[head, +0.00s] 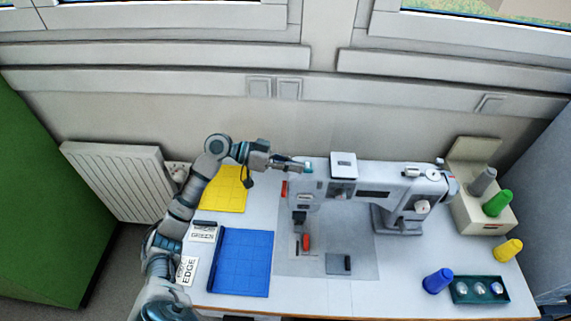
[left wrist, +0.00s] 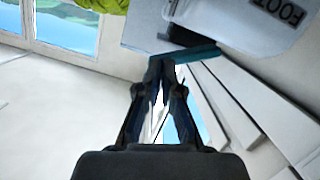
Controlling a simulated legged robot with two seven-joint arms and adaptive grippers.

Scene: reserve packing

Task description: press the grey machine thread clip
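The white sewing machine (head: 385,185) stands on the table, its needle end to the left. My left gripper (head: 306,167) is at the upper left end of the machine, coming in from the left. In the left wrist view my left gripper (left wrist: 166,66) has its fingertips together, with nothing seen between them. A teal strip (left wrist: 195,54) lies right at the fingertips, beside a pale machine part with a "FOOT" label (left wrist: 276,12). I cannot tell whether they touch. I cannot pick out the grey thread clip with certainty. My right gripper is not in view.
A blue mat (head: 245,265) and a yellow sheet (head: 224,190) lie left of the machine. A wall rises behind the table.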

